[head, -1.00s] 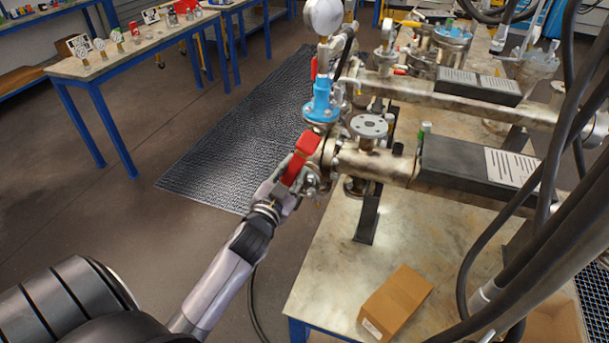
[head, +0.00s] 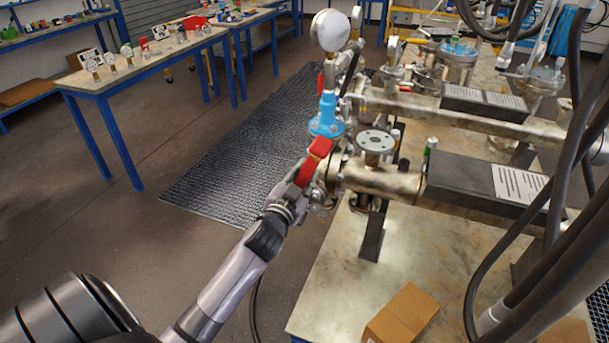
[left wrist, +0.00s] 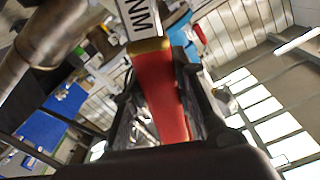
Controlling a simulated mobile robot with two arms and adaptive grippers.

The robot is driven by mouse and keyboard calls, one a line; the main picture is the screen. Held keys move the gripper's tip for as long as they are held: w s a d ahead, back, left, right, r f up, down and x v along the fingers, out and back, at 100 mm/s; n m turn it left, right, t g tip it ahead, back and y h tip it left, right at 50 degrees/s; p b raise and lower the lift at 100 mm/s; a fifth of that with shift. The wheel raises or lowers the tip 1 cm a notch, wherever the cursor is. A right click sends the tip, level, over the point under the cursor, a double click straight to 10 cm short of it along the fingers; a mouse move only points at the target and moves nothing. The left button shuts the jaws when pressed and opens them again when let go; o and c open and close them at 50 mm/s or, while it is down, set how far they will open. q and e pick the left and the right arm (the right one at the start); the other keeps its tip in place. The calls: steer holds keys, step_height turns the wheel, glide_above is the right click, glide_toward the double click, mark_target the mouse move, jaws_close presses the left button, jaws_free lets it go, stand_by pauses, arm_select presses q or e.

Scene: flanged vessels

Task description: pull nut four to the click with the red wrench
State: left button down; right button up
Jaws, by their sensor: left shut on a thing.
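The red wrench (head: 313,163) stands tilted at the near end of the flanged pipe (head: 380,179), beside the end flange. My left gripper (head: 291,192) is shut on the wrench's lower part. In the left wrist view the red wrench (left wrist: 165,95) lies between the fingers, with a white label reading "NM" beyond it. The nuts at the flange are small and partly hidden by the wrench and gripper. I cannot tell which is nut four, nor whether the wrench is seated on it. My right gripper is not in view.
A blue valve (head: 327,117) with a round gauge (head: 330,30) stands just behind the wrench. A cardboard box (head: 403,314) sits on the bench's near part. Dark hoses (head: 520,220) hang at the right. Open floor and a black mat (head: 235,150) lie left.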

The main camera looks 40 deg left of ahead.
arm_select(q)
steer(key=shift+w+a+r, duration=0.1)
steer(key=shift+w+r, duration=0.05)
steer(key=shift+w, duration=0.3)
steer(key=shift+x, duration=0.85)
steer(key=w+d+f+m+b, duration=0.1)
steer(key=d+f+m+b, duration=0.25)
steer(key=d+m, duration=0.2)
steer(key=shift+m, duration=0.25)
steer(key=shift+f+p+v, duration=0.15)
steer(key=shift+p+v, duration=0.25)
steer(key=shift+v, duration=0.75)
steer(key=shift+f+p+v, duration=0.15)
steer(key=shift+p+v, duration=0.25)
steer(key=shift+v, duration=0.75)
